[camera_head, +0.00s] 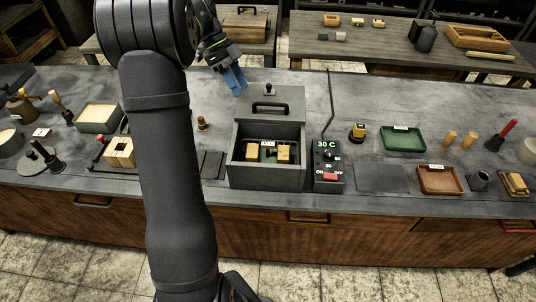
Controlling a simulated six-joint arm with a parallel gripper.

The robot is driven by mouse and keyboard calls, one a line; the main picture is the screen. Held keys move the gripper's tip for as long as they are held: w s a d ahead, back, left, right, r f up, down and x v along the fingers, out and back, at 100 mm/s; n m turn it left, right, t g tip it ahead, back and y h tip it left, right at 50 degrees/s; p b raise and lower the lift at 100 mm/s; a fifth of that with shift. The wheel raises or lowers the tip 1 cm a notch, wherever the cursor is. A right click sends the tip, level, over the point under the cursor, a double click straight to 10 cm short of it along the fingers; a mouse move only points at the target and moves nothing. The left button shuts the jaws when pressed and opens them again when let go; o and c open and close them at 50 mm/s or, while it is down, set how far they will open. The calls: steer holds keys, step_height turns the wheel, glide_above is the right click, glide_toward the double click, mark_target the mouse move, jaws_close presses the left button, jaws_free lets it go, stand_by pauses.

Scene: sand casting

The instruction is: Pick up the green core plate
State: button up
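My gripper (235,80) hangs above the back of the bench, with its blue fingers pointing down. Nothing shows between the fingers, and their gap is too small to judge. No thing is clearly the green core plate. A dark plate carrying two tan blocks (284,153) lies inside the grey open box (267,178), in front of and below my gripper; its colour is hard to tell. A green tray (404,152) with a white label lies at the right. A sliver of green shows at the left edge of my arm, mostly hidden.
The box's grey lid (262,104) with a black handle stands behind the box. A control unit (328,170) reading 30 C is at its right, with a cable running back. Small tools and a rust-brown tray (440,189) lie at the right. The back middle of the bench is clear.

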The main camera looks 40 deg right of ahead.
steer(key=s+a+f+n+g+h, duration=0.1)
steer(key=s+a+f+g+h, duration=0.1)
steer(key=a+f+h, duration=0.65)
steer(key=y, duration=0.1)
glide_toward(263, 143)
steer(key=x, duration=0.6)
steer(key=shift+s+f, duration=0.1)
steer(key=shift+s, duration=0.15)
steer(key=shift+x, duration=2.65)
steer(key=shift+w+d, duration=0.1)
steer(key=shift+w, duration=0.05)
jaws_close()
